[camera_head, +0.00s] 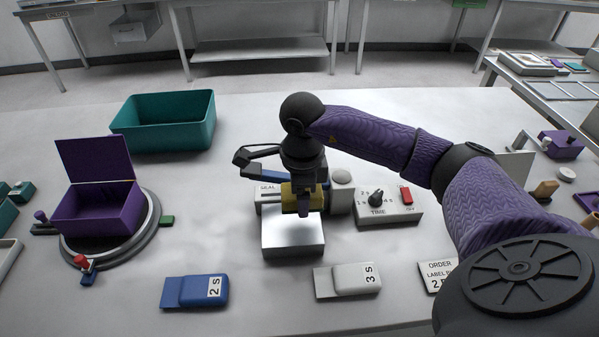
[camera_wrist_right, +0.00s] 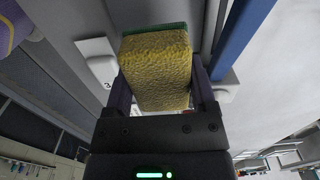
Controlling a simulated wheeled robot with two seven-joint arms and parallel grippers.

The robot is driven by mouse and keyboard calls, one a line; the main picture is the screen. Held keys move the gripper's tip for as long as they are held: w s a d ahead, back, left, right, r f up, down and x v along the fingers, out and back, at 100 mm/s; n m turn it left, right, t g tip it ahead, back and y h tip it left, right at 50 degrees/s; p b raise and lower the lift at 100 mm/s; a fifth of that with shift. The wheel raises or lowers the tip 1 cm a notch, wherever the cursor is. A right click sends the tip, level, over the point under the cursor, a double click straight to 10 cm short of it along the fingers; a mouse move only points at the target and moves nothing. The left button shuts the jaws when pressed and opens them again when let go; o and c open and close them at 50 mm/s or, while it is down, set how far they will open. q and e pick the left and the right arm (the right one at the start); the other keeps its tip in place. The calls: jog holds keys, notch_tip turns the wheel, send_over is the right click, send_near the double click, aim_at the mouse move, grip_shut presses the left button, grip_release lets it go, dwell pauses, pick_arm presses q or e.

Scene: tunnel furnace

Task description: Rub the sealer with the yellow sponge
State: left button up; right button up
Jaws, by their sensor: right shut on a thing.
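My right gripper (camera_head: 303,202) is over the sealer (camera_head: 292,238) in the middle of the table, pointing down. It is shut on the yellow sponge (camera_head: 288,193), which shows between the fingers at the back part of the sealer. In the right wrist view the yellow sponge (camera_wrist_right: 156,70) with a green back side fills the space between the jaws of the right gripper (camera_wrist_right: 158,95). The sealer has a bright metal plate in front and a blue arm behind, partly hidden by my wrist. Whether the sponge touches the sealer I cannot tell. My left gripper is not in view.
A time control box (camera_head: 388,208) with a dial and red switch stands right of the sealer. A purple open box (camera_head: 98,210) sits on a round turntable at left. A teal bin (camera_head: 163,122) is behind. Blue (camera_head: 195,291) and white (camera_head: 346,281) labelled blocks lie in front.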

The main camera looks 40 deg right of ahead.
jog(key=shift+r+p, duration=0.6)
jog(key=shift+r, duration=0.55)
jog(key=shift+a+f, duration=0.1)
